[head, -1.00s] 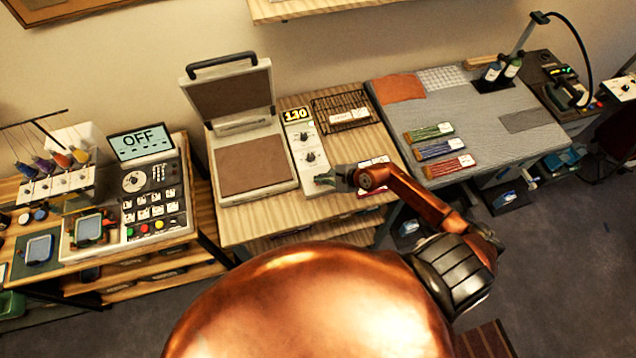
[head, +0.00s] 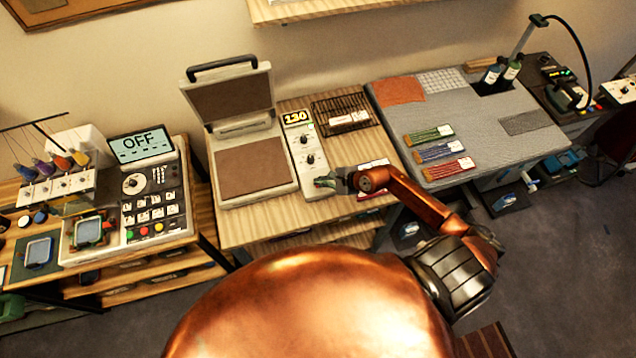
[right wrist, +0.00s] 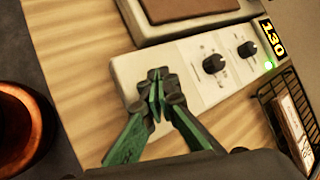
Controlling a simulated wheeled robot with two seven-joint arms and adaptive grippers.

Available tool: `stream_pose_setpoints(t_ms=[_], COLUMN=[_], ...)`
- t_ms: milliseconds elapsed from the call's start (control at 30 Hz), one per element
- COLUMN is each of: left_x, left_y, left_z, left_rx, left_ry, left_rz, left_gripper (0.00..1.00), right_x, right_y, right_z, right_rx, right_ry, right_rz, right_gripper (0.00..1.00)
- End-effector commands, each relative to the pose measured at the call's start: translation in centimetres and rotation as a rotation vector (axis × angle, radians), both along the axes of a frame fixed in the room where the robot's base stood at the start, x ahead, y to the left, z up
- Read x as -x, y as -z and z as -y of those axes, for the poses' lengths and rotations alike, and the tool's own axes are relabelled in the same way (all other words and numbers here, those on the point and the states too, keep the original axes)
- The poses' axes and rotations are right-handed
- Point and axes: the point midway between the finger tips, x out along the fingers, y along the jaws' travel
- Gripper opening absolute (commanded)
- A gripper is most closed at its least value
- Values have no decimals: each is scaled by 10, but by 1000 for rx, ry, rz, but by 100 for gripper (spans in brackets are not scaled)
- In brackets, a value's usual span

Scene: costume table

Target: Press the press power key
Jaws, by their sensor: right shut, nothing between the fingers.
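The heat press (head: 248,165) stands open on the wooden table, its lid tilted up at the back. Its pale control panel (head: 302,150) runs along its right side, with two black knobs and a lit display (head: 296,117) reading 130; the panel also shows in the right wrist view (right wrist: 190,70). My right gripper (head: 322,182) is shut and empty over the panel's near end. In the right wrist view its green fingertips (right wrist: 156,92) are together there; contact is unclear. No power key shows; the fingers cover part of that end. My left gripper is out of view.
A wire rack (head: 341,108) lies right of the panel, and a white-labelled item (head: 373,167) lies just right of my gripper. A sewing machine (head: 150,190) with an OFF screen stands left. A grey-topped table (head: 470,110) stands right.

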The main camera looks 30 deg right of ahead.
Motion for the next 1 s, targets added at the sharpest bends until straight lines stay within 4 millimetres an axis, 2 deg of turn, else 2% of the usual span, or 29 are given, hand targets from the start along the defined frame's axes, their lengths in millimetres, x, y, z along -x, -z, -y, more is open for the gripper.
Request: stream_pose_setpoints(t_ms=[333, 600, 1000], left_x=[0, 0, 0], left_y=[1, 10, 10], left_z=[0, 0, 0], left_rx=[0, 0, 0], left_ry=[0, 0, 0], left_rz=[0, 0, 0], left_gripper=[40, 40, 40], right_x=[0, 0, 0], right_y=[1, 10, 9], right_z=[0, 0, 0], right_rx=[0, 1, 0], right_ry=[0, -1, 0], right_rz=[0, -1, 0], right_gripper=[0, 0, 0])
